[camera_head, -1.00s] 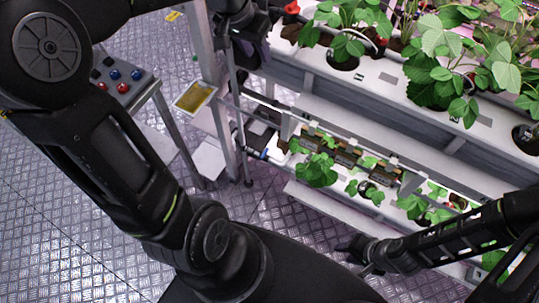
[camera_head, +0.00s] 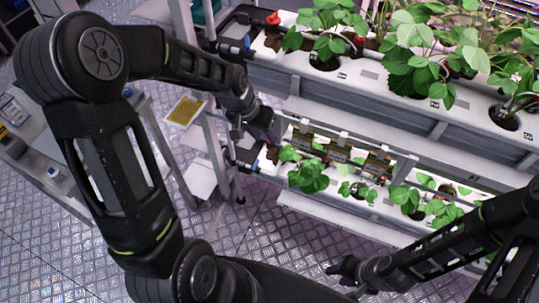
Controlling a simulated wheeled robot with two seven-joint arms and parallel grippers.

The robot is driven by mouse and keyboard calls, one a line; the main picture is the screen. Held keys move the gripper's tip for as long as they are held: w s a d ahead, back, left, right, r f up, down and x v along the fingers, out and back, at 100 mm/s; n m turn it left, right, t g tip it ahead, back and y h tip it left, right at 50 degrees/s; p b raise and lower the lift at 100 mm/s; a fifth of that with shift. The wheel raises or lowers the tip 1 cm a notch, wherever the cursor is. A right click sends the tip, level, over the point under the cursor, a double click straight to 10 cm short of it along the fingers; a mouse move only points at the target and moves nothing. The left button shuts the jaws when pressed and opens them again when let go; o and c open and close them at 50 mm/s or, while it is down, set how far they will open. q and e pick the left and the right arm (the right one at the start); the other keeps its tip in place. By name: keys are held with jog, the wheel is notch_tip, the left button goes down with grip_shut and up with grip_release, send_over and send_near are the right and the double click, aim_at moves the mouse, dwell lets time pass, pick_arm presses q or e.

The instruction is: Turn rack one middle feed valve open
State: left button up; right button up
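The rack (camera_head: 340,88) stands at the right with planted white channels on an upper and a lower tier. A red valve handle (camera_head: 272,18) shows at the left end of the upper channel. No valve handle can be made out at the lower tier's left end, which my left gripper partly covers. My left gripper (camera_head: 264,124) is at the rack's left end, between the upper and lower channels. I cannot tell whether it touches anything or how its fingers stand. My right gripper (camera_head: 343,268) is low in front of the rack, away from the red handle; its fingers are too small to read.
A yellow card (camera_head: 185,110) is fixed beside the rack's left post. A grey bench (camera_head: 40,150) with small items stands at the left. Leafy plants (camera_head: 415,60) overhang the upper channel. The metal plate floor (camera_head: 240,225) is open in front of the rack.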

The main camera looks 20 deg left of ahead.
pick_arm(q)
jog(key=d+f, duration=0.2)
jog(key=f, duration=0.1)
jog(key=s+f+b, duration=0.1)
jog(key=f, duration=0.1)
jog(key=shift+d, duration=0.4)
